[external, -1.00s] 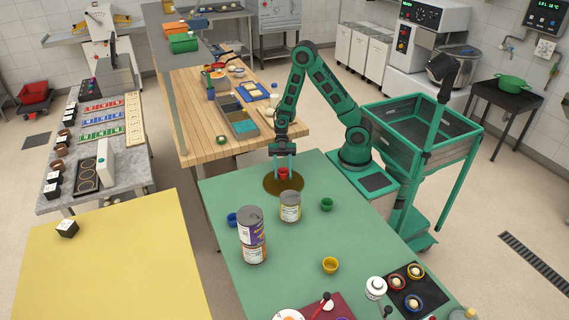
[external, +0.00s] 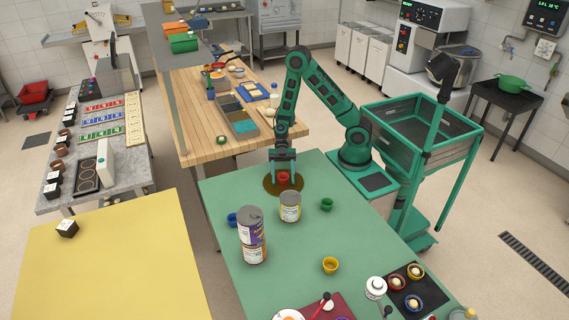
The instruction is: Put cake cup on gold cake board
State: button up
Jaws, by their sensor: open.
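A small red cake cup (external: 283,178) is on the round gold cake board (external: 298,187) near the far end of the green table. It appears to stand upright near the middle of the board. My gripper (external: 284,173) is open, pointing down, with one finger on each side of the cup. Whether the fingers touch the cup is too small to tell. The gripper hides part of the board's far side.
Two stacked cans (external: 252,237) and a single can (external: 290,207) stand in front of the board. Blue (external: 232,219), green (external: 327,204) and yellow (external: 330,265) cups stand apart on the green table (external: 290,250). A dark tray (external: 426,295) holds several filled cups at the front right.

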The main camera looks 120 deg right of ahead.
aim_at(284, 174)
jog(key=v, duration=0.7)
jog(key=shift+s+d+r, duration=0.15)
jog(key=shift+d+r, duration=0.05)
jog(key=shift+r, duration=0.05)
